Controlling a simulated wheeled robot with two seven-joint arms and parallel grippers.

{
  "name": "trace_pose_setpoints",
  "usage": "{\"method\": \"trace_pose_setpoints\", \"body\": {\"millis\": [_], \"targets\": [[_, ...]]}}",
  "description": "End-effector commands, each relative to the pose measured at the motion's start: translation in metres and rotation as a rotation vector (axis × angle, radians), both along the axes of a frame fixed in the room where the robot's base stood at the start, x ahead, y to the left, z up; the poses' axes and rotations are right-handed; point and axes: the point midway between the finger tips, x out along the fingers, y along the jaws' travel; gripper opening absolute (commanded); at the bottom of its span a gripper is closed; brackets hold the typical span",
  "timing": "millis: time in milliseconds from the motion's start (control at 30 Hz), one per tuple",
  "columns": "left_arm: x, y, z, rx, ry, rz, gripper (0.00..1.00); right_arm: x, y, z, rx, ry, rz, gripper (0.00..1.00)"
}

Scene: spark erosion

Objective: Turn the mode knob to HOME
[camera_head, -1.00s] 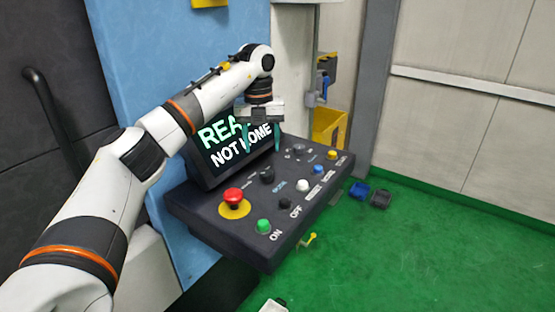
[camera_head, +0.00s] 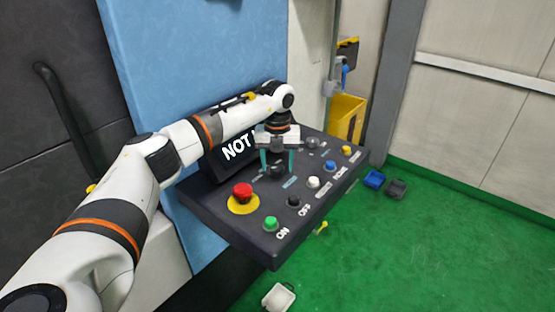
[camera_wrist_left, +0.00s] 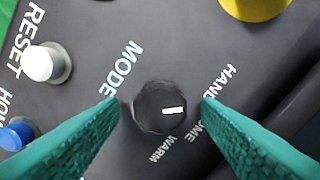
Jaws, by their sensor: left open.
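The black mode knob (camera_head: 279,171) sits on the dark control panel (camera_head: 220,205), just below the screen. In the left wrist view the knob (camera_wrist_left: 160,107) is round with a white pointer mark facing right, towards the HAND and HOME labels. The HOME label is partly hidden by a finger. WARM is printed below the knob and MODE at its upper left. My left gripper (camera_head: 278,164) is open over the knob. Its teal fingers, also in the left wrist view (camera_wrist_left: 160,105), stand on either side of the knob; contact cannot be told.
A red emergency button (camera_head: 243,192) and green ON button (camera_head: 271,223) are nearby. A white RESET button (camera_head: 313,182) and blue HOME button (camera_head: 330,166) line the panel. The screen (camera_head: 237,152), partly covered by my arm, reads "NOT".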

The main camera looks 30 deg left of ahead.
Motion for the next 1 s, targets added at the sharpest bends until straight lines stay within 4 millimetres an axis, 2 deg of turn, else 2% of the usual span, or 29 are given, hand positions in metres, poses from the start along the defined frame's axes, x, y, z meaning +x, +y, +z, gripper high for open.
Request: {"method": "trace_pose_setpoints", "body": {"millis": [133, 367, 667, 1000], "targets": [[-0.0001, -0.0002, -0.0072, 0.0, 0.0, -0.001, 0.58, 0.0039, 0.0001, 0.0031, 0.0, -0.006, 0.0, 0.0], [0.0001, -0.0003, -0.0081, -0.001, -0.001, -0.001, 0.58, 0.0015, -0.0001, 0.0025, 0.0, -0.003, 0.0, 0.0], [0.0001, -0.0004, -0.0076, -0.001, -0.001, -0.001, 0.13, -0.0026, -0.0006, 0.0023, -0.001, 0.003, 0.0, 0.0], [0.0002, -0.0003, -0.0075, -0.001, 0.0, -0.059, 0.13, -0.003, -0.0014, 0.0003, -0.002, 0.004, 0.0, 0.0]]}}
